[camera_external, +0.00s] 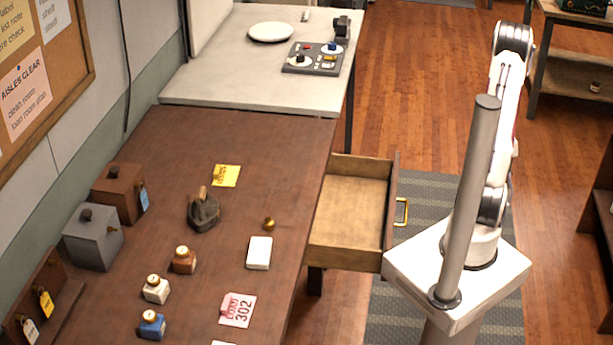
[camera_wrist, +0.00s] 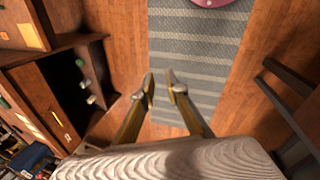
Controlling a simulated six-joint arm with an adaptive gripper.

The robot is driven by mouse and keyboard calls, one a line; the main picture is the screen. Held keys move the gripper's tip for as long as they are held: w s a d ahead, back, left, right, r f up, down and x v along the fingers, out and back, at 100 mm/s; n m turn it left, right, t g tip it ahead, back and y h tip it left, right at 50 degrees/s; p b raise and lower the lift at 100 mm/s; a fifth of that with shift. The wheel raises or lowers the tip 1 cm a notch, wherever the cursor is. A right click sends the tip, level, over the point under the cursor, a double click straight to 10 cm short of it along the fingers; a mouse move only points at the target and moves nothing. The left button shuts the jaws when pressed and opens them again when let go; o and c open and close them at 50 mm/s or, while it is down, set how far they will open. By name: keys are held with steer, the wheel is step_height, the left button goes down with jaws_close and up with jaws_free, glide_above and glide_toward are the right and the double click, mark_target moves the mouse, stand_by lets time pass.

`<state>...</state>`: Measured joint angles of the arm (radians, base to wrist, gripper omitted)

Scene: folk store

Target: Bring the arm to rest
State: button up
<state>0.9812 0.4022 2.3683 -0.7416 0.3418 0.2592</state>
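My arm (camera_external: 505,110) stands raised on its white base at the right of the outside view, beside the table and partly behind a grey post. My gripper does not show clearly there. In the wrist view my gripper (camera_wrist: 160,82) points down over the floor. Its two fingertips are apart with nothing between them. Below them lies the grey striped mat (camera_wrist: 193,58).
An open, empty wooden drawer (camera_external: 350,210) juts from the brown table (camera_external: 150,215) towards my base. The table holds a dark iron (camera_external: 203,211), boxes (camera_external: 93,238), small bottles (camera_external: 184,260) and cards. A grey table (camera_external: 225,85) with a plate (camera_external: 271,32) stands behind.

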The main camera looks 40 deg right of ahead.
steer(key=w+a+r+n+t+y, duration=0.1)
steer(key=w+a+r+n+t, duration=0.2)
steer(key=a+r, duration=1)
steer(key=w+a+r+n+t+y, duration=0.1)
steer(key=w+a+r+n+t, duration=0.2)
steer(key=a+r, duration=1)
steer(key=a+t, duration=0.1)
steer(key=a, duration=0.7)
steer(key=shift+w+a+r+y, duration=0.2)
steer(key=shift+a+r+y, duration=0.1)
steer(key=shift+r, duration=0.1)
